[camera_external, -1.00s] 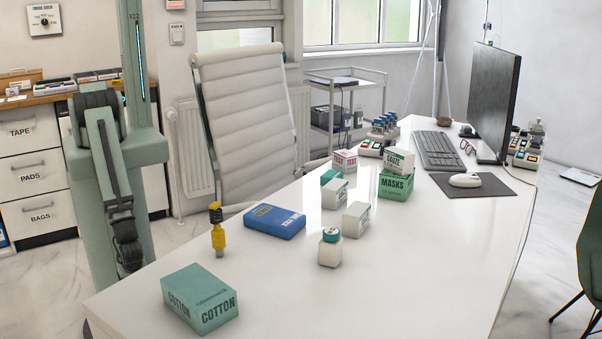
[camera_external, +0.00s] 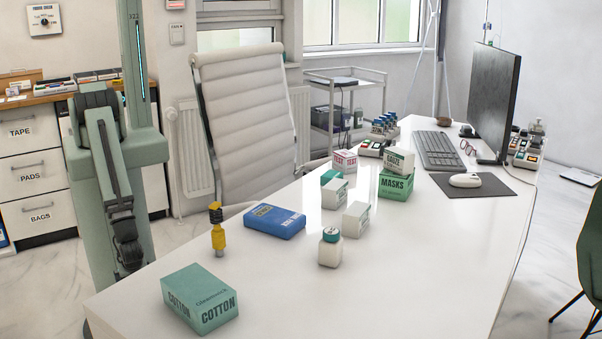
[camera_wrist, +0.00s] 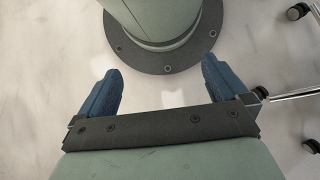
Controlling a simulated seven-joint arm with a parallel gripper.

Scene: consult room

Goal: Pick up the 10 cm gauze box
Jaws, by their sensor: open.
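A small white box with dark "GAUZE" lettering (camera_external: 397,160) sits on top of a green masks box (camera_external: 395,186) on the white desk. Two similar small white boxes lie nearer on the desk, one in front of a teal item (camera_external: 335,193) and one farther right (camera_external: 356,219). Their print is too small to read, so I cannot tell which box is the 10 cm one. My gripper (camera_wrist: 161,88) is open and empty, its two blue fingers wide apart above the floor beside my base. It hangs left of the desk, far from the boxes.
A monitor (camera_external: 487,100) and keyboard (camera_external: 436,150) stand behind. The desk's front right is clear.

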